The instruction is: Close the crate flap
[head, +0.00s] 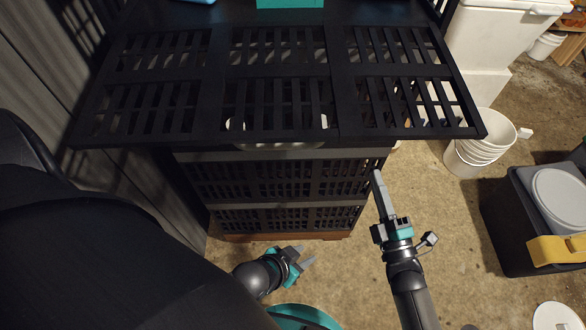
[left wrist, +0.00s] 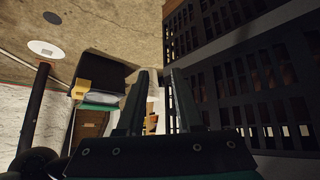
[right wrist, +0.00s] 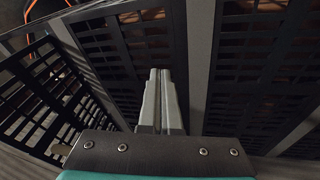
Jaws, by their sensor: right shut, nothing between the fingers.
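The black slatted crate flap (head: 335,85) stands out toward me, roughly level, from the upper part of the crate stack in the head view. Below it is the crate's slatted front (head: 290,180) with grey bands. My right gripper (head: 377,175) is shut and empty, with its tip near the right side of the crate front, below the flap's front edge. In the right wrist view its fingers (right wrist: 160,75) are together before slatted panels. My left gripper (head: 306,254) is open and empty, low in front of the crate. Its fingers (left wrist: 160,72) are apart in the left wrist view.
White buckets (head: 475,150) stand right of the crate on the concrete floor. A dark bin with a grey lid and yellow part (head: 556,249) is at the far right. A teal item (head: 290,3) lies at the top edge. Floor between crate and bin is clear.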

